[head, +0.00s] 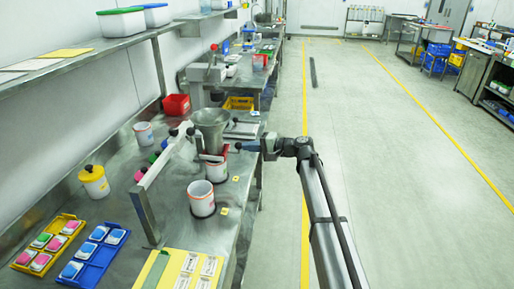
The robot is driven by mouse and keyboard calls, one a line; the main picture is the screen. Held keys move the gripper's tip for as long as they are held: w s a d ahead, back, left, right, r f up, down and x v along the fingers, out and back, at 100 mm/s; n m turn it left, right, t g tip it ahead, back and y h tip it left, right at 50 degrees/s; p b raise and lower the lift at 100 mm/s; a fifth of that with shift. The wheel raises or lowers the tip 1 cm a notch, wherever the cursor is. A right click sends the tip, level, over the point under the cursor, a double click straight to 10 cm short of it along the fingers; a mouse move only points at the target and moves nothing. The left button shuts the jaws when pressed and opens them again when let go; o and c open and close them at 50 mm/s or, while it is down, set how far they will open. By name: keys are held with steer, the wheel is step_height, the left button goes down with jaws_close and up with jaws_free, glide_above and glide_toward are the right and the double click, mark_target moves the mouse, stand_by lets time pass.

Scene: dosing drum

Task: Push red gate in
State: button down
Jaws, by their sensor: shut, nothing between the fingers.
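A grey metal hopper (210,122) stands on the steel bench at the middle left, with a pale sloping beam beside it. A small red part (225,151), which looks like the red gate, shows just under the hopper on its right side. How far in it sits cannot be told at this size. My gripper (238,146) comes in from the right at the height of the red part. Its fingers are shut and empty, with the tips close to the red part. I cannot tell whether they touch it.
A white tub (217,170) stands below the hopper, and another white tub (201,200) stands in front. A yellow-lidded jar (94,183), a yellow tray (22,258) and a blue tray (83,278) are at the left. A red bin (176,104) is behind.

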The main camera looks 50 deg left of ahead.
steer(key=shift+s+a, duration=0.25)
steer(key=shift+s, duration=0.05)
steer(key=v, duration=1.4)
steer(key=shift+w+d, duration=0.2)
steer(key=shift+w, duration=0.2)
